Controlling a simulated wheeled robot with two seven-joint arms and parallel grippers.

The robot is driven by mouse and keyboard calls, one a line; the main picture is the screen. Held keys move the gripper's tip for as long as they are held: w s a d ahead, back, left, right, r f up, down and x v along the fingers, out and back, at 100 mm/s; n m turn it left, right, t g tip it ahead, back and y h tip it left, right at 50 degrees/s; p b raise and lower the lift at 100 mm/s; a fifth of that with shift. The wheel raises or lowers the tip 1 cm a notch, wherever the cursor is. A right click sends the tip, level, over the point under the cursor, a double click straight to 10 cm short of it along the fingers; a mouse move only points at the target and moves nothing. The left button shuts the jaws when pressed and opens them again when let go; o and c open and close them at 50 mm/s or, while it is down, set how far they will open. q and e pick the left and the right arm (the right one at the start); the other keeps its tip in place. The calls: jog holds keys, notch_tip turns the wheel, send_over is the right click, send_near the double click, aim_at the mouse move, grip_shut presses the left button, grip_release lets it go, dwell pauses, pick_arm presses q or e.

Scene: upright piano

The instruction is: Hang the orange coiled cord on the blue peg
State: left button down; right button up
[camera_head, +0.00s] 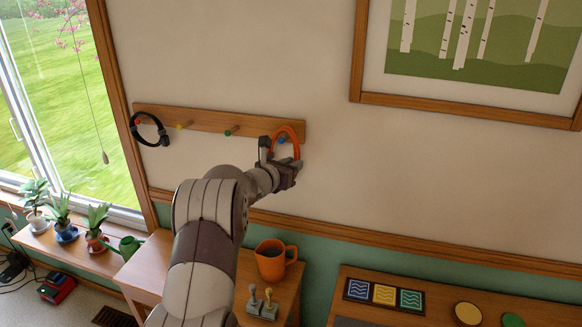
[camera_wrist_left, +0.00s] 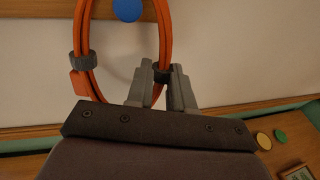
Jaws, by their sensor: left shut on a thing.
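The orange coiled cord (camera_head: 289,128) is an upright loop in front of the right end of the wooden peg rail (camera_head: 208,121). My left gripper (camera_head: 282,163) is shut on it. In the left wrist view my gripper (camera_wrist_left: 163,74) grips the right side of the cord (camera_wrist_left: 87,45), low on the loop; a dark band wraps its left side. The blue peg (camera_head: 282,140) shows inside the loop in the head view. Its round blue end (camera_wrist_left: 127,10) also appears within the loop in the left wrist view. The loop's top is out of that view. I cannot tell whether the cord rests on the peg.
A black coil (camera_head: 150,129) hangs at the rail's left end, by the red peg. A yellow peg (camera_head: 183,125) and green peg (camera_head: 231,131) are bare. A framed picture (camera_head: 475,50) hangs upper right.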

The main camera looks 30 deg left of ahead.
dwell(0.3)
pick_arm(q)
jog(key=c, duration=0.9)
grip_release()
jog(key=b+v, duration=0.3)
jog(key=v, duration=0.9)
jog(key=shift+s+b, duration=0.35)
